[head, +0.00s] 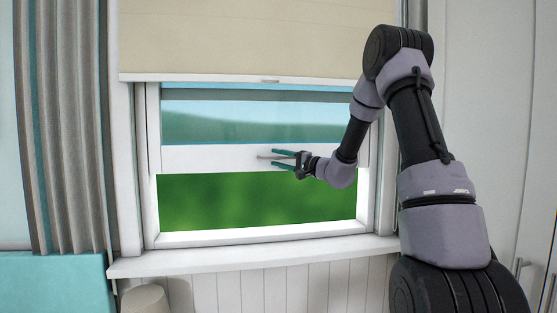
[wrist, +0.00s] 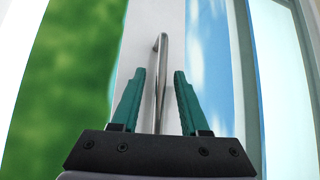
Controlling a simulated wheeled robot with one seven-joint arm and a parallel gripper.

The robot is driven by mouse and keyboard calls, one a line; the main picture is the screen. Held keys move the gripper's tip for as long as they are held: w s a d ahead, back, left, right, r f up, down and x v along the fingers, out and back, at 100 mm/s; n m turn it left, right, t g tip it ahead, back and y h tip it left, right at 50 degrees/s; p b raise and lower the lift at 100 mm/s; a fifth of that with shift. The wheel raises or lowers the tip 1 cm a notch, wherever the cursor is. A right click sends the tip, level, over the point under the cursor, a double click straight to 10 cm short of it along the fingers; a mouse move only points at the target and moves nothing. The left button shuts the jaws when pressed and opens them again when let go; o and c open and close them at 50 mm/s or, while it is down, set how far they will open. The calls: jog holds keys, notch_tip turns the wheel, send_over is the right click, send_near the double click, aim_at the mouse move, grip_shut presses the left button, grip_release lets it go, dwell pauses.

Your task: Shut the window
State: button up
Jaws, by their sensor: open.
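The window (head: 210,158) has a white sash whose bottom rail sits well above the sill, so a wide gap with green outside shows below it. A metal bar handle (wrist: 162,75) is on the sash rail; in the head view its left end (head: 263,156) shows beside my fingers. My gripper (head: 274,161) is at the rail, with its teal fingers open. In the wrist view the handle runs between the two open fingers (wrist: 163,75), with space on both sides. I cannot tell whether a finger touches the rail.
A beige blind (head: 240,40) hangs over the window's upper part. A white sill (head: 250,255) juts out below. A grey curtain (head: 65,130) hangs at the left, and white cabinet doors (head: 490,80) stand at the right. A rounded beige object (head: 145,298) is at lower left.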

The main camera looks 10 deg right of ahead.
jog(key=shift+c, duration=0.3)
grip_shut()
dwell(1.2)
